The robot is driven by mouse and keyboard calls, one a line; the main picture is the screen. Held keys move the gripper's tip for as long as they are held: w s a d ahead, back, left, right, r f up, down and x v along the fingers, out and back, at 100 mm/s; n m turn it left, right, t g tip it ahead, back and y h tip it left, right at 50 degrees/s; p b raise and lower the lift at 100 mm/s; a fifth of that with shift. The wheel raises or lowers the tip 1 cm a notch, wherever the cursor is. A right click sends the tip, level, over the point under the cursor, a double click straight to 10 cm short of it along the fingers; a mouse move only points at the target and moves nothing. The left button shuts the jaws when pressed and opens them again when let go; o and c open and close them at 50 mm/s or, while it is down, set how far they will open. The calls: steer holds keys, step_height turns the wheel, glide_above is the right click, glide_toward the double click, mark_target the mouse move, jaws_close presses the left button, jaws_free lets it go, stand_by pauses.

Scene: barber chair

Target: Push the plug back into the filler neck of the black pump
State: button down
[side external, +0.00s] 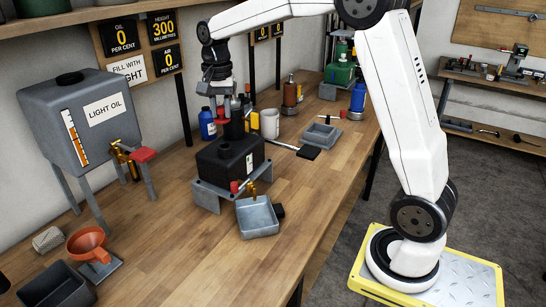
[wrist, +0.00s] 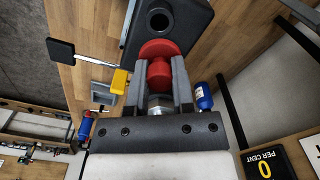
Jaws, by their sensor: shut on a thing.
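The black pump (side external: 222,162) stands on a grey metal stand on the wooden bench in the side view. Its dark top fills the upper middle of the wrist view (wrist: 190,38), with a round black opening (wrist: 158,20) in it. My gripper (wrist: 160,78) is shut on the red plug (wrist: 160,47), which has a wide round head and a narrower grip between the fingers. The plug covers part of the pump top in the wrist view. In the side view my gripper is over the pump; whether the plug touches the neck I cannot tell.
A pedal lever (side external: 308,152) sticks out behind the pump. A grey tray (side external: 258,217) is in front of it. Beside the pump stand a blue bottle (side external: 208,125) and a white mug (side external: 270,123).

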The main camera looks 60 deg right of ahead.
steer(key=shift+f, duration=0.15)
steer(key=shift+f, duration=1.35)
steer(key=shift+r, duration=1.5)
steer(key=shift+f, duration=0.1)
steer(key=shift+f, duration=3.1)
steer(key=shift+f, duration=0.15)
